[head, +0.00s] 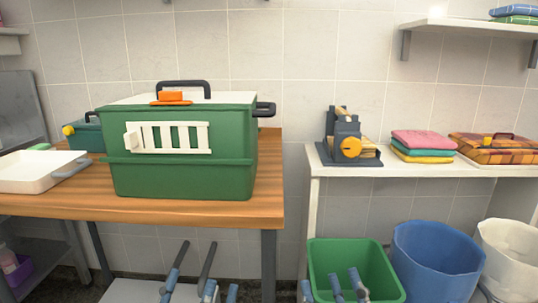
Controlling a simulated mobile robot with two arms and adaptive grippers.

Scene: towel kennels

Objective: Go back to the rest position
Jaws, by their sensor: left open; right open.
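My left gripper (197,262) shows at the bottom edge, left of centre, with its fingers apart and nothing between them. It is low, in front of the wooden table (200,208). My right gripper (345,281) shows at the bottom edge, right of centre, in front of the green bin (330,252). Its fingers are apart and appear empty. Both grippers are clear of the green kennel (182,178), which stands on the wooden table with its white barred door and dark top handle showing. Most of both arms is out of view.
A white tray (35,172) and a small teal box (88,138) stand left of the kennel. A white table (430,170) holds a dark device (345,135), folded towels (423,145) and a plaid carrier (497,150). Blue (436,262) and white (510,250) bins stand below.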

